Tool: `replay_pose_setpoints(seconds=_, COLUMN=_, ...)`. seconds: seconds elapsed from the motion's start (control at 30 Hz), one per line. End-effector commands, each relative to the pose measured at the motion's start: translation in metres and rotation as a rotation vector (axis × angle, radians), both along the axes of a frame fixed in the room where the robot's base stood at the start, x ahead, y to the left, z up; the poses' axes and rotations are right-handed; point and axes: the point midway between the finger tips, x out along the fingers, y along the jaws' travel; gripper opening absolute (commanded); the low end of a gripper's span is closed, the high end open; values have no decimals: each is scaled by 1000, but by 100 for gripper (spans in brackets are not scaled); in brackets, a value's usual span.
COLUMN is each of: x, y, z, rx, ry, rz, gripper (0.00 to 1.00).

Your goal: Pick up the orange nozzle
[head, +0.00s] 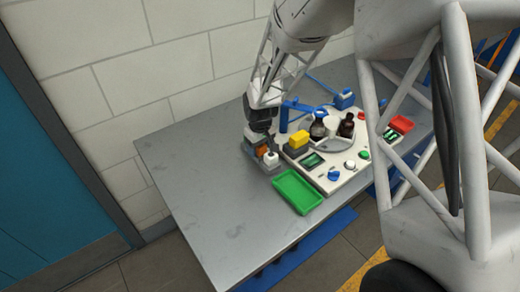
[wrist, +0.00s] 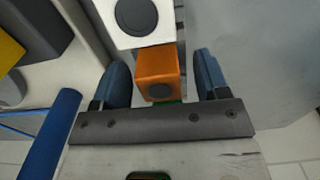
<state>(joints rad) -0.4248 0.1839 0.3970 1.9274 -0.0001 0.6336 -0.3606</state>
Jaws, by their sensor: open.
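The orange nozzle (wrist: 157,69) is a small block with a dark round disc on its face. It sits between the two blue fingers of my gripper (wrist: 163,82) in the wrist view, with a gap on each side. My gripper is open. In the head view the orange nozzle (head: 262,149) shows small beneath my gripper (head: 266,136), partly hidden by it. A white block (wrist: 137,20) with a dark disc adjoins the orange one in the wrist view.
A white machine panel (head: 338,178) with amber bottles (head: 346,126), knobs and a yellow block (head: 299,140) stands right of the nozzles. A green tray (head: 297,191) lies in front. The grey table (head: 190,180) is clear on the left. A blue bar (wrist: 50,135) crosses the wrist view's lower left.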

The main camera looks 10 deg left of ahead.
Motion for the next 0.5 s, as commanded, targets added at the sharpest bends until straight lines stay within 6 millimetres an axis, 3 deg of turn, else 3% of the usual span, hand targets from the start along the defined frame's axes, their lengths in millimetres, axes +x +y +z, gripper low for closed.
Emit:
replay_pose_setpoints(seconds=0.2, x=0, y=0, z=0, rx=0, ry=0, rz=0, gripper=68)
replay_pose_setpoints(seconds=0.5, x=0, y=0, z=0, rx=0, ry=0, rz=0, gripper=22)
